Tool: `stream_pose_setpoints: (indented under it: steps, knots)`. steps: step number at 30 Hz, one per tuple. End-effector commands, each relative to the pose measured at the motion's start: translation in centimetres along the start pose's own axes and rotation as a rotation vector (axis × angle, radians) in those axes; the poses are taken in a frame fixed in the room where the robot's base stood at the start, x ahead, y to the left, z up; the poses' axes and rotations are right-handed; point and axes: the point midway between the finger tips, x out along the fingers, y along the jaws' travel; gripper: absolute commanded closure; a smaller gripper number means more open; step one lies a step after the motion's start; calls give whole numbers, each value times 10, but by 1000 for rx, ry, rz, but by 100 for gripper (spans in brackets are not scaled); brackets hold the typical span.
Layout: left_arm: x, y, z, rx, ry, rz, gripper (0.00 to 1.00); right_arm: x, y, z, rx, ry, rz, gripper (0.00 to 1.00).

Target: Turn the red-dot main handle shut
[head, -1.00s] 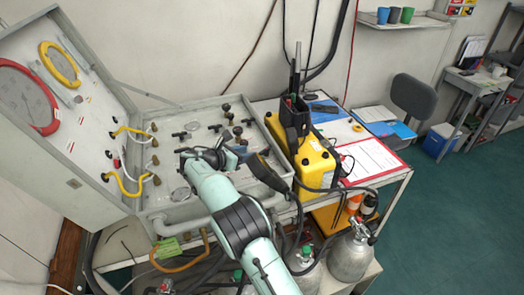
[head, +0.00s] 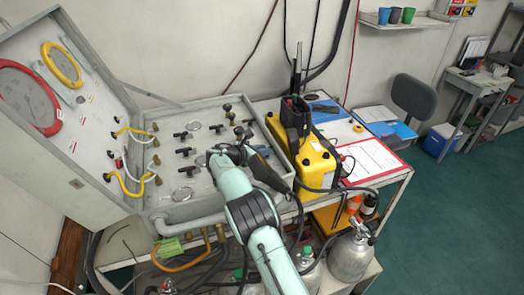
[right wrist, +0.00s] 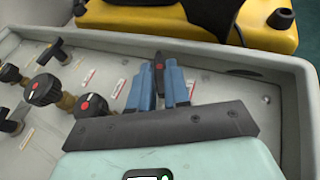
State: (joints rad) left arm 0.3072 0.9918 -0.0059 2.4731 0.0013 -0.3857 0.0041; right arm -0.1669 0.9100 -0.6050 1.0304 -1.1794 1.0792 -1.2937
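The red-dot main handle (right wrist: 159,68) is a slim black lever with a red dot, near the yellow-case end of the grey valve panel (right wrist: 215,92). In the right wrist view my right gripper (right wrist: 160,84) has its two blue fingers on either side of the lever, close against it, and looks shut on it. In the head view my arm and hand hide the handle. My left gripper is not in view.
Black round knobs, one with a red dot (right wrist: 82,104), stand beside the handle. Several black T-handles (head: 185,152) sit further left. A yellow case (head: 315,163) stands right against the panel. The open lid (head: 60,115) rises at left.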

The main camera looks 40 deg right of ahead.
Motion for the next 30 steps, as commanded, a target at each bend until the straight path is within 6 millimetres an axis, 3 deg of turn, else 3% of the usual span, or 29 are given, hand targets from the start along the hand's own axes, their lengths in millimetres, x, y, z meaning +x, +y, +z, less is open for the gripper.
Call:
stream_pose_setpoints:
  steps: [30]
  knots:
    - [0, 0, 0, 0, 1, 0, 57, 0, 6, 4, 89, -6, -202, 100]
